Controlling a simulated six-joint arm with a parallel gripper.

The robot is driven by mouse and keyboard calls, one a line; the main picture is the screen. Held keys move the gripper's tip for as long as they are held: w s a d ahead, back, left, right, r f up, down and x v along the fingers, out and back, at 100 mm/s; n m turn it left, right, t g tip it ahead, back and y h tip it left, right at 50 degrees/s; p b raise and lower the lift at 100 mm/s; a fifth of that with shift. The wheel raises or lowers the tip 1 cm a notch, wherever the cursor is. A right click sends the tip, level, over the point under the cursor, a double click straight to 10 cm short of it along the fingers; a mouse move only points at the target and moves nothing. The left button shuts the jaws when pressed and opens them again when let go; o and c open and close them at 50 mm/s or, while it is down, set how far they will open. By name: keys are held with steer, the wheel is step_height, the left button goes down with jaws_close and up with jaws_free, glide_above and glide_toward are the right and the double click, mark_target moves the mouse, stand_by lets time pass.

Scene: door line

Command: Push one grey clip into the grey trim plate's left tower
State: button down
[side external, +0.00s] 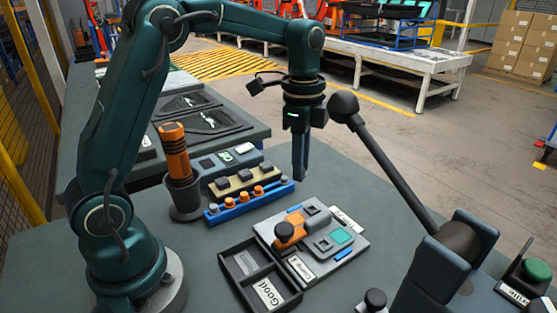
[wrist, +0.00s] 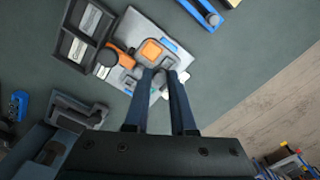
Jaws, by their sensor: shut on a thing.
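My gripper (side external: 300,178) points straight down, well above the bench, behind and above the clamp fixture. In the wrist view its two fingers (wrist: 160,76) are close together on a small grey piece, taken as the grey clip (wrist: 158,88), mostly hidden between them. The clip cannot be made out in the side view. The grey trim plate (side external: 325,243) appears to lie in the fixture (side external: 352,258), with raised square towers; an orange clamp with a black knob (side external: 285,232) lies across its left part. Which tower is the left one is unclear. The clip is apart from the plate.
A black bin (side external: 236,270) labelled Good stands left of the fixture. Clip racks (side external: 250,200) and an orange-handled tool in a cup (side external: 178,160) are behind it. A long lever with a black ball (side external: 344,106) slants up on the right.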

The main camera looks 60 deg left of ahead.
steer(key=s+d+m, duration=0.1)
steer(key=d+m, duration=0.2)
steer(key=d, duration=0.6)
glide_above(324, 246)
steer(key=shift+f, duration=3.25)
steer(key=shift+f, duration=1.3)
steer(key=c, duration=0.7)
jaws_free()
steer(key=shift+r, duration=2.6)
